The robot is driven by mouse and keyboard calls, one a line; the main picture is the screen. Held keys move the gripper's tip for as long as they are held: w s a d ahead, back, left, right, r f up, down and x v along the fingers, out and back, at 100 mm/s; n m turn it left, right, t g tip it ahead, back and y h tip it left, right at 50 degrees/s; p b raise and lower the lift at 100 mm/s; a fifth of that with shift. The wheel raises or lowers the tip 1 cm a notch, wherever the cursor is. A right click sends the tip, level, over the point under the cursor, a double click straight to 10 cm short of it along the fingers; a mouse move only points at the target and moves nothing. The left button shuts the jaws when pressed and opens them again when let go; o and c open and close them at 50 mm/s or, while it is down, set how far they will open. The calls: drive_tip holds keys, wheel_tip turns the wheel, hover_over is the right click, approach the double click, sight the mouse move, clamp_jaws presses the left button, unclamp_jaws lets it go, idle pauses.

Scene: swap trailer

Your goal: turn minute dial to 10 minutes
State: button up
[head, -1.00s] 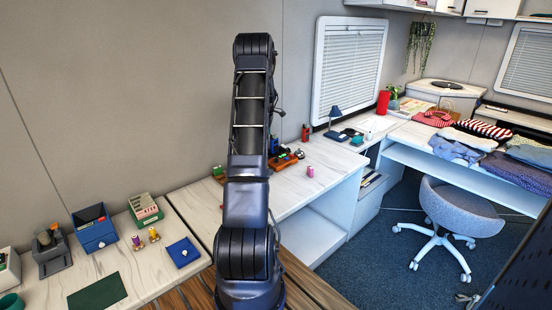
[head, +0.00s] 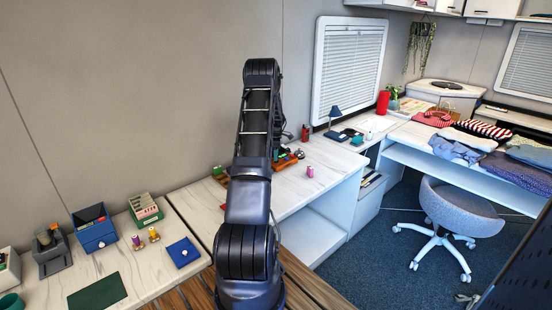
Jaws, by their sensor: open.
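No part that I can clearly read as a minute dial shows in the head view. A small blue square piece (head: 183,252) with a pale round spot lies on the left counter (head: 150,277); at this size I cannot tell whether it is a dial, and no markings are readable. My arm stands upright in the middle of the view and hides part of the counter and wall behind it. My gripper does not show.
On the left counter are a blue bin (head: 97,232), a green-and-white box (head: 145,209), thread spools (head: 154,234), a grey holder (head: 51,252) and a dark green mat (head: 97,292). A desk lamp (head: 335,115) stands by the window. A chair (head: 458,212) stands right.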

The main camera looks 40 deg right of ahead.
drive_tip(key=shift+f, duration=0.95)
drive_tip(key=c, duration=1)
